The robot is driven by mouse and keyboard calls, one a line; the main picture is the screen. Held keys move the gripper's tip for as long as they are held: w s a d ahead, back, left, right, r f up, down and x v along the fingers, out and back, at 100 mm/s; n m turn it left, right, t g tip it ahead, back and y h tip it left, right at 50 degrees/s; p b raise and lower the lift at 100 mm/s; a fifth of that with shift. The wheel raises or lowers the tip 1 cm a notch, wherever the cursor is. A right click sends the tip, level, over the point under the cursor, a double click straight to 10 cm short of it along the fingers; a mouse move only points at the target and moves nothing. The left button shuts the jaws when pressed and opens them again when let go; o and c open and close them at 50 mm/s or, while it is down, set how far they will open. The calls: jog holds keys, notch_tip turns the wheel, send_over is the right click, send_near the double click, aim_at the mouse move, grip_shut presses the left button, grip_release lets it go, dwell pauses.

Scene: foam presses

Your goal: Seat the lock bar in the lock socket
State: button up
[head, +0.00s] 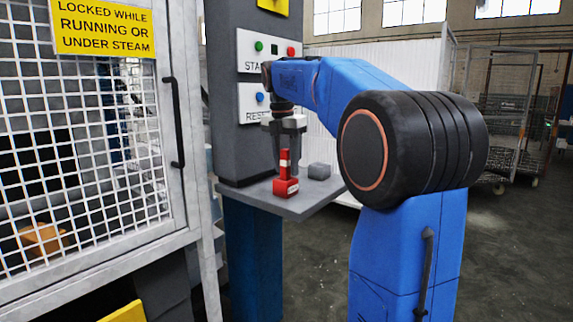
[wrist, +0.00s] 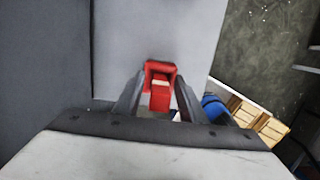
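The red lock bar (head: 286,186) stands on the small grey shelf, a block-like foot with an upright part and a pale band. In the wrist view the red lock bar (wrist: 160,98) shows from above, between the fingers. My gripper (head: 287,158) points down over it, one finger on each side. It also shows in the wrist view (wrist: 160,80), its fingers apart with what looks like a gap beside the upright part. I cannot make out the lock socket for certain in either view.
The grey shelf (head: 318,199) juts from a grey column with buttons (head: 259,46). A mesh guard door (head: 80,150) with a black handle stands at left. Wire carts (head: 495,110) stand farther back right.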

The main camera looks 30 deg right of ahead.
jog(key=r, duration=0.4)
jog(key=a+r, duration=0.1)
jog(key=r, duration=0.7)
jog(key=shift+s+a+r, duration=0.1)
jog(key=shift+s+a, duration=0.05)
jog(key=shift+s, duration=0.1)
jog(key=s+a+f+m+t, duration=0.1)
jog(key=s+a+f+m, duration=0.4)
jog(key=s+f, duration=0.5)
jog(key=s+a+f+m+t+y, duration=0.1)
jog(key=s+a+f+m+t, duration=0.1)
jog(key=s+a+f+m, duration=0.3)
jog(key=s+a+f+m+t, duration=0.1)
jog(key=s+a+f+m, duration=0.4)
jog(key=s+f+m, duration=0.7)
notch_tip(320, 180, down, 11)
jog(key=s, duration=0.3)
jog(key=shift+r, duration=0.15)
jog(key=shift+c, duration=0.5)
